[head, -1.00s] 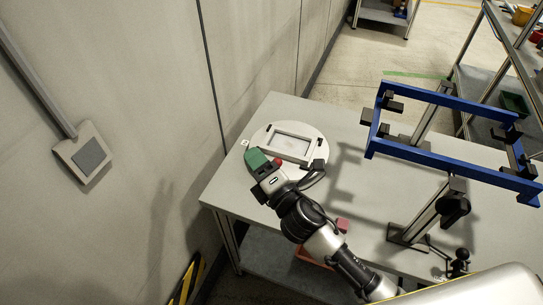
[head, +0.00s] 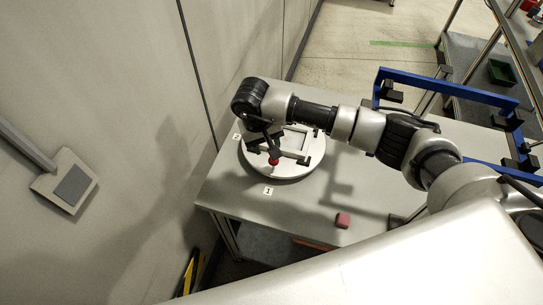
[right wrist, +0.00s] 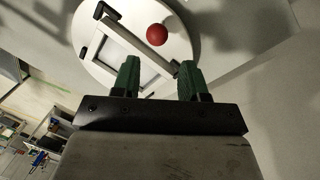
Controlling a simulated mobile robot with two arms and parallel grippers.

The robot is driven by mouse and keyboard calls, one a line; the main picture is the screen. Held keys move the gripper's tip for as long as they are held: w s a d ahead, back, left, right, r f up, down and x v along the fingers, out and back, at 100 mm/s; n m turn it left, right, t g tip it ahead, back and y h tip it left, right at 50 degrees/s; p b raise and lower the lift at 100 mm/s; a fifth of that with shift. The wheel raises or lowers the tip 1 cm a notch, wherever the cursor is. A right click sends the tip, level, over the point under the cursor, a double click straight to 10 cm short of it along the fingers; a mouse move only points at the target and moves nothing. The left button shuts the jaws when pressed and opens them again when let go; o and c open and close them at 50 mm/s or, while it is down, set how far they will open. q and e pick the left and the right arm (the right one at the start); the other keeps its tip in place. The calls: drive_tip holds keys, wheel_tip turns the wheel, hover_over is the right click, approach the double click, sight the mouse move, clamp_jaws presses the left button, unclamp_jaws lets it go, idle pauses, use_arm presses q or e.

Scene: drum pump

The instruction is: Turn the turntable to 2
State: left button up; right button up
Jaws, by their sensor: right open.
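The turntable (head: 305,172) is a round pale disc on the table, with a rectangular frame, a bar handle with black ends and a red knob (head: 274,161). Label 1 (head: 268,191) is on the table at its near side, and label 2 (head: 237,136) at its left. My right gripper (head: 263,130) reaches over the disc's left part, partly hidden by its own wrist. In the right wrist view, its green fingers (right wrist: 158,80) are apart with nothing between them. The handle bar (right wrist: 140,40) and red knob (right wrist: 157,34) lie beyond the fingertips. Contact cannot be told.
A blue frame (head: 450,88) stands on the right, behind my arm. The wall (head: 110,100) is close on the left. A shelf (head: 470,70) stands at the back right.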

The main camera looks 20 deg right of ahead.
sight(274, 163)
drive_tip(key=shift+d+f, duration=0.25)
drive_tip(key=f+b, duration=0.1)
drive_tip(key=f, duration=0.2)
drive_tip(key=d+f+b, duration=0.1)
drive_tip(key=f+b, duration=0.1)
drive_tip(key=f, duration=0.1)
drive_tip(key=f+b, duration=0.2)
drive_tip(key=f, duration=0.2)
drive_tip(key=shift+s+d, duration=0.1)
drive_tip(key=shift+d, duration=0.3)
drive_tip(key=shift+r, duration=0.1)
clamp_jaws()
